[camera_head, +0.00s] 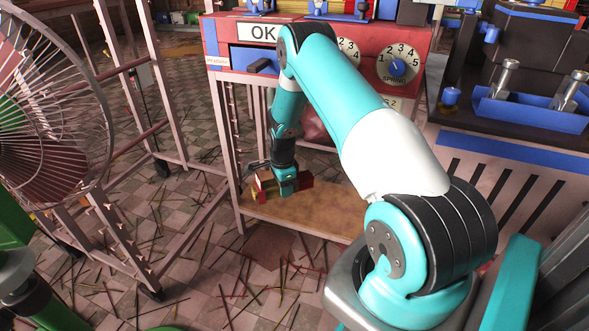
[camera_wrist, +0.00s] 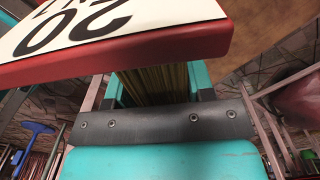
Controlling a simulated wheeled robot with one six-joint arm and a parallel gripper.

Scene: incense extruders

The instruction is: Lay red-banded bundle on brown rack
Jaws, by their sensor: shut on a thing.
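My gripper (camera_head: 286,190) points down below the front of the red machine, over a brown board. It is shut on a bundle of thin yellow-brown sticks (camera_wrist: 155,83), seen between the teal fingers in the wrist view. Red parts (camera_head: 304,182) show beside the fingers in the head view; I cannot tell if these are the bundle's band. The bundle's ends are mostly hidden. A brownish-pink rack frame (camera_head: 182,125) with pegs along its lower rails stands to the left, apart from my gripper.
A red-edged board with a white number face (camera_wrist: 95,28) crosses the wrist view close to my gripper. The red machine (camera_head: 217,48) has an OK label and dials. A wire fan (camera_head: 50,110) stands at the left. Loose sticks litter the tiled floor (camera_head: 215,275).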

